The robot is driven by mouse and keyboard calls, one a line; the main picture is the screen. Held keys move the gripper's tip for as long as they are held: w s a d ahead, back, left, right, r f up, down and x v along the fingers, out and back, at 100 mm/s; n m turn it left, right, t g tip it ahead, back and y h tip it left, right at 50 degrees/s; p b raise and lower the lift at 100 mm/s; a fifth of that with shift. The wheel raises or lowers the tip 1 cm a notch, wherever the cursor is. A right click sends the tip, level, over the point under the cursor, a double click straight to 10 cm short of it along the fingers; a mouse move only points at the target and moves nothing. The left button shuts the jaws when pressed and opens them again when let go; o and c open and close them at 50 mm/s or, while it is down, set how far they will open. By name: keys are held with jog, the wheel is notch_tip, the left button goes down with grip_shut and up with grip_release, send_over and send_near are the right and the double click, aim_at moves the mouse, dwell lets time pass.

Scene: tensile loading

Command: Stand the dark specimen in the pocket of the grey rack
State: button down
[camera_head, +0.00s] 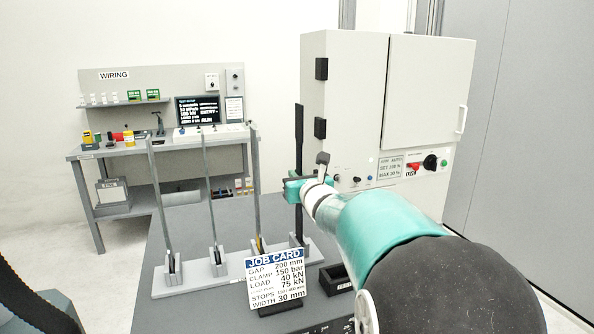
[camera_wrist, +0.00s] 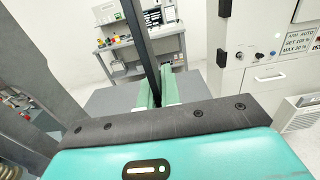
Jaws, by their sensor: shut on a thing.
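The dark specimen (camera_head: 299,135) is a long thin black strip, held upright. My gripper (camera_head: 298,188) is shut on it around its middle. In the wrist view the dark specimen (camera_wrist: 143,45) runs between the two green fingers of my gripper (camera_wrist: 157,92). The grey rack (camera_head: 190,287) stands on the table below. The specimen's lower end is at the rack's rightmost pocket in the head view; I cannot tell whether it is seated inside or just above or in front of it.
Three lighter strips (camera_head: 211,195) stand in the rack's other pockets, to the left. A job card (camera_head: 277,277) stands in front of the rack, and a small black tray (camera_head: 336,281) lies at its right. A large grey cabinet (camera_head: 350,90) rises close behind my gripper. A workbench (camera_head: 150,150) is farther back.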

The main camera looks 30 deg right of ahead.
aim_at(297, 208)
jog(key=shift+f, duration=2.05)
jog(key=c, duration=1.6)
grip_release()
jog(key=shift+o, duration=0.4)
jog(key=shift+f, duration=0.15)
jog(key=shift+s, duration=0.1)
